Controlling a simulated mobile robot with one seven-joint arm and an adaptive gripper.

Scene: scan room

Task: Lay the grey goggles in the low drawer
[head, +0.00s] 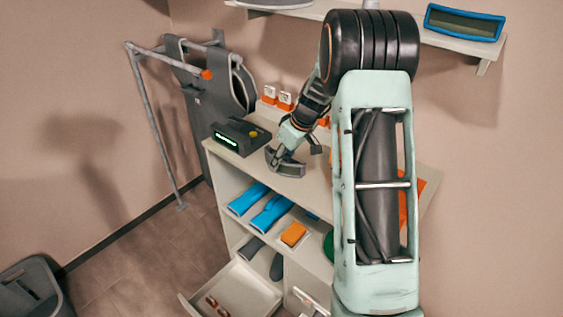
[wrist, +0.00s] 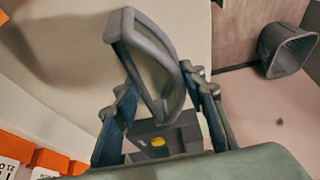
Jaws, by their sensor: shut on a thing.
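The grey goggles (head: 289,169) are held in my gripper (head: 284,154) over the top of the cream shelf unit, right of the dark device. I cannot tell whether they touch the top. In the wrist view the goggles (wrist: 147,52) stand tilted between the two fingers of my gripper (wrist: 160,88), which is shut on them. The low drawer (head: 257,283) is pulled out at the bottom of the unit, below and left of my gripper. A reddish-brown pair of glasses (head: 215,306) lies in it; its right part is partly hidden.
A dark device with a green display (head: 240,137) stands on the unit top. Blue rolls (head: 270,212) and an orange block (head: 293,234) lie on the shelf below. A rack with grey aprons (head: 213,80) stands at left. Blue-framed goggles (head: 464,22) lie on a wall shelf.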

